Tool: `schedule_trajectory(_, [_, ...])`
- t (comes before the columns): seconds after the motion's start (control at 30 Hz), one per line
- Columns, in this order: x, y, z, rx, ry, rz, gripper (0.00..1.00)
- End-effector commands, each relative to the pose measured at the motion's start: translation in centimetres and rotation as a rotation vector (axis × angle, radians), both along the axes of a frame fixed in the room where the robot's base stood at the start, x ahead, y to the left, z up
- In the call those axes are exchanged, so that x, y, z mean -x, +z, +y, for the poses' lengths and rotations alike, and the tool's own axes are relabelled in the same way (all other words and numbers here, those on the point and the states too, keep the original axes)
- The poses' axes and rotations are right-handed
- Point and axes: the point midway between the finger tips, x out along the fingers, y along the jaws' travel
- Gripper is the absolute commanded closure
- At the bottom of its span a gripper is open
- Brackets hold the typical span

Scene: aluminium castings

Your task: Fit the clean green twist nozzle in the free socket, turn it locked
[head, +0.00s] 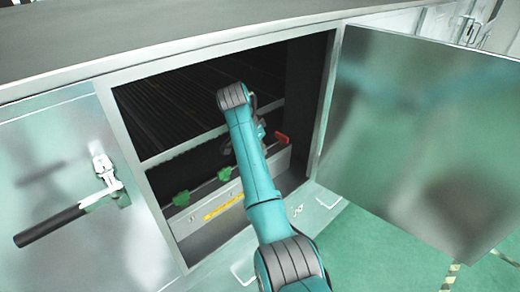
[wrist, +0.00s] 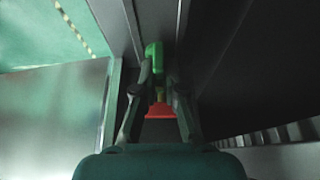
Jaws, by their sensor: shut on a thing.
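My gripper (wrist: 161,76) is shut on a green nozzle (wrist: 154,54), which shows at its fingertips in the wrist view. In the head view the gripper is mostly hidden behind my arm, inside the cabinet opening at the ledge. Two other green nozzles stand on the ledge left of my arm, one farther left (head: 180,198) and one close to the arm (head: 224,173). A red piece (head: 282,137) is at the ledge's right part. Red (wrist: 160,111) also shows between my fingers in the wrist view. The free socket cannot be made out.
The cabinet door (head: 425,140) stands open at the right. The frame of the opening (head: 318,125) is close to the right of my arm. A lever handle (head: 70,218) sticks out at the left. A yellow label (head: 223,207) is on the ledge's front.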

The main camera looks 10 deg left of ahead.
Motion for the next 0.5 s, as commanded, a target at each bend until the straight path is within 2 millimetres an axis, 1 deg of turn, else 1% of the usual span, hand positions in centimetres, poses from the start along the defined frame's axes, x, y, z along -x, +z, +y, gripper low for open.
schedule_trajectory(0.03, [0.09,-0.28,-0.04,0.001,-0.001,0.005,1.0])
schedule_trajectory(0.27, [0.09,-0.28,-0.04,0.002,0.003,0.005,1.0])
schedule_trajectory(0.3, [0.1,-0.28,-0.05,0.002,0.003,0.005,0.86])
schedule_trajectory(0.37, [0.09,-0.27,-0.05,0.002,0.003,0.005,0.71])
schedule_trajectory(0.4, [0.09,-0.27,-0.05,0.002,0.003,0.005,0.61])
schedule_trajectory(0.5, [0.07,-0.24,-0.04,0.001,0.003,0.004,0.61])
